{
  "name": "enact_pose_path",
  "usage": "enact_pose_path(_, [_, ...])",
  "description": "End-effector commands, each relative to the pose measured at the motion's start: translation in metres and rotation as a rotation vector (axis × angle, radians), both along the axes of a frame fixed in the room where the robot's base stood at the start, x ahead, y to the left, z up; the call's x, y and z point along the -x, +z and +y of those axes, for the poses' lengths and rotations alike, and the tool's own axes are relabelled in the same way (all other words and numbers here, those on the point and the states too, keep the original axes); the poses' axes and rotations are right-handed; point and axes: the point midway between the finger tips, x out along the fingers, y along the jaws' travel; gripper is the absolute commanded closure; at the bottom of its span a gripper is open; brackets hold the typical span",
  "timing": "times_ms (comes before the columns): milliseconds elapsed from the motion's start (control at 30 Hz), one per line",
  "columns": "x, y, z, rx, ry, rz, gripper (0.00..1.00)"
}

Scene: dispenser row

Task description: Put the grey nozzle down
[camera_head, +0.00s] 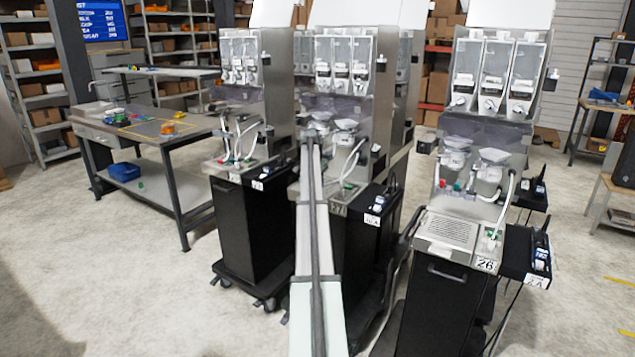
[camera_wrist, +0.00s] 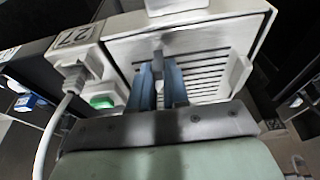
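My gripper (camera_wrist: 160,75) shows in the wrist view, with two blue fingers pointing at the slotted grille of dispenser 27. A narrow grey piece, which I take to be the grey nozzle (camera_wrist: 158,54), shows between the fingertips. The fingers look shut on it, and they hide most of it. The grille (camera_wrist: 205,62) lies just beyond the fingertips; I cannot tell whether the nozzle touches it. In the head view my arm reaches to the middle dispenser (camera_head: 345,115), and my gripper is hidden there.
A green-ended connector (camera_wrist: 103,101) and a white hose (camera_wrist: 50,130) are left of the fingers. A pale upright piece (camera_wrist: 239,72) stands to the right. Dispenser 26 (camera_head: 447,232) is at right, another dispenser (camera_head: 240,120) at left. A workbench (camera_head: 185,146) is farther left. Open floor lies in front.

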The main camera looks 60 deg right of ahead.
Motion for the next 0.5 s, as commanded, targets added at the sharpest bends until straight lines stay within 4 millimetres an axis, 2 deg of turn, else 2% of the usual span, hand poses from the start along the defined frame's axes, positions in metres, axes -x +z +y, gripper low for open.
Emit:
enact_pose_path(33, [-0.0001, 0.0002, -0.0001, 0.000, 0.000, 0.000, 0.80])
enact_pose_path(233, [0.0000, 0.0004, -0.0001, 0.000, 0.000, 0.000, 0.61])
enact_pose_path(500, [-0.0001, 0.0016, -0.0002, 0.001, 0.000, 0.000, 0.60])
